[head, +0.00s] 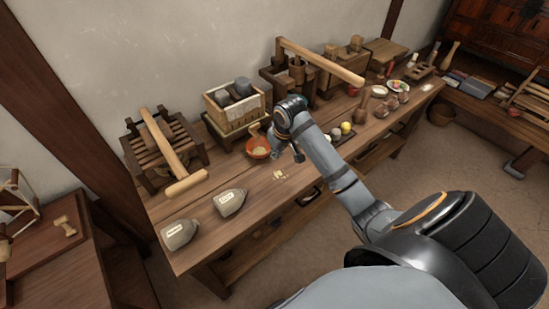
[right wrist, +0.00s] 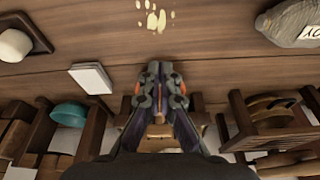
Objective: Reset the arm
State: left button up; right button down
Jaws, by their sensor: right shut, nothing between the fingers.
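My right arm reaches over the wooden workbench (head: 165,205) in the head view. Its gripper (head: 297,155) is above the bench top, to the right of an orange bowl (head: 258,152). In the right wrist view the two fingers (right wrist: 160,78) are together with nothing between them. Pale flakes (right wrist: 154,18) lie on the wood beyond the fingertips; they also show in the head view (head: 279,174). My left gripper is not in view.
Two labelled sacks (head: 230,202) (head: 179,233) lie near the front left of the bench. A slatted wooden press (head: 150,150) and a crate (head: 237,108) stand behind. White cards (right wrist: 92,78) lie left of the fingers in the wrist view. Small goods crowd the bench's right.

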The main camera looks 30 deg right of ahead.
jog(key=shift+n, duration=0.5)
jog(key=s+a+f, duration=0.1)
jog(key=s, duration=0.2)
jog(key=s+a+f, duration=0.1)
jog(key=s+a, duration=0.1)
jog(key=s, duration=0.1)
jog(key=s+a+f, duration=0.2)
jog(key=s, duration=0.1)
jog(key=shift+s+a, duration=0.2)
jog(key=shift+a, duration=0.05)
jog(key=s+a, duration=0.3)
jog(key=s, duration=0.9)
jog(key=s+d+f+p, duration=0.1)
jog(key=d+f+p, duration=0.2)
jog(key=f, duration=2)
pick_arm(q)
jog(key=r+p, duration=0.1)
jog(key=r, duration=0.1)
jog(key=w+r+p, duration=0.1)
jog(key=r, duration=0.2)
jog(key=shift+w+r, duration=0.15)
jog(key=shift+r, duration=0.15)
pick_arm(e)
jog(key=s+d+f+g, duration=0.1)
jog(key=s+f+g, duration=0.1)
jog(key=s+f, duration=1.3)
jog(key=s, duration=0.4)
jog(key=shift+s+f+h, duration=0.15)
jog(key=shift+s+h, duration=0.05)
jog(key=shift+h, duration=0.1)
